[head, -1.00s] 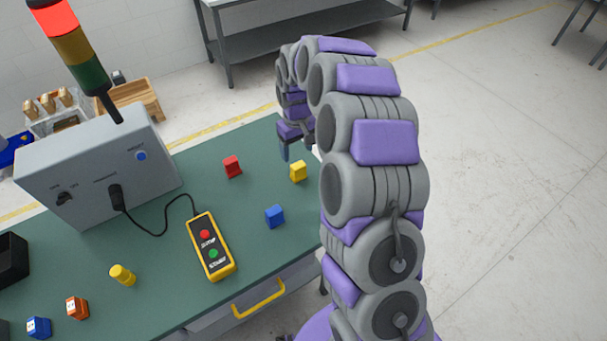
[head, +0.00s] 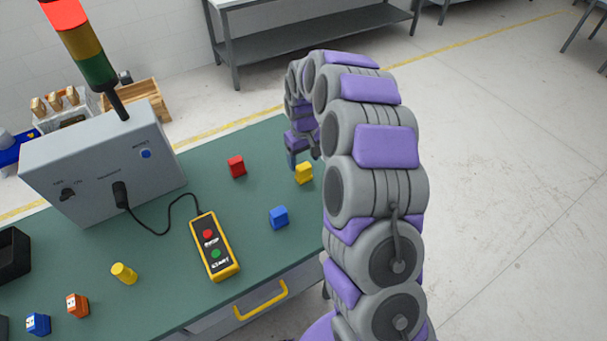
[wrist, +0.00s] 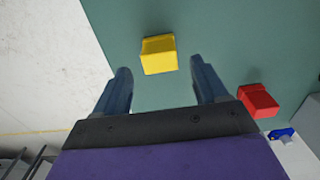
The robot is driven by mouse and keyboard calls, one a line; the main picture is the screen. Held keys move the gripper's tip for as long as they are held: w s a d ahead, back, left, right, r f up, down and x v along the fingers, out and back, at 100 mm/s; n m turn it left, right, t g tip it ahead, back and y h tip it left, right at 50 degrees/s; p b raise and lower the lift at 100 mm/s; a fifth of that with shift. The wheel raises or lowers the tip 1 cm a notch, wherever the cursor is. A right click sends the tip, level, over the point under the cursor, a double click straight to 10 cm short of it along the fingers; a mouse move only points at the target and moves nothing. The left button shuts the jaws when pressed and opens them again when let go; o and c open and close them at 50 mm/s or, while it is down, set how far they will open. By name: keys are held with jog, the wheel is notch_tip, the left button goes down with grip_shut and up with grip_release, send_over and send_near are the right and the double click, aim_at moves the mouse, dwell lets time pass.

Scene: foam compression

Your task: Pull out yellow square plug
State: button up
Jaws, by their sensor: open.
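The yellow square plug (head: 304,173) stands on the green table near its right edge in the head view. In the wrist view the yellow plug (wrist: 159,55) is just ahead of my fingertips, roughly midway between them. My gripper (head: 303,160) is open and empty, just behind and above the plug in the head view. Its two blue-grey fingers (wrist: 162,82) are spread apart in the wrist view, and neither appears to touch the plug. The plug's base against the table is not clear.
A red block (head: 237,167) and a blue block (head: 279,217) stand nearby. A yellow cylinder (head: 124,273) is at the front left. A corded yellow-and-black pendant (head: 215,246) lies on the table (head: 170,285), beside a grey control box (head: 100,170) with a light tower.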

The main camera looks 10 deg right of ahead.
aim_at(304, 166)
jog(key=shift+f, duration=2.65)
jog(key=shift+p, duration=0.35)
jog(key=c, duration=1.3)
jog(key=shift+r, duration=0.1)
jog(key=shift+r, duration=0.1)
jog(key=shift+r+p, duration=1.1)
jog(key=shift+r, duration=1.75)
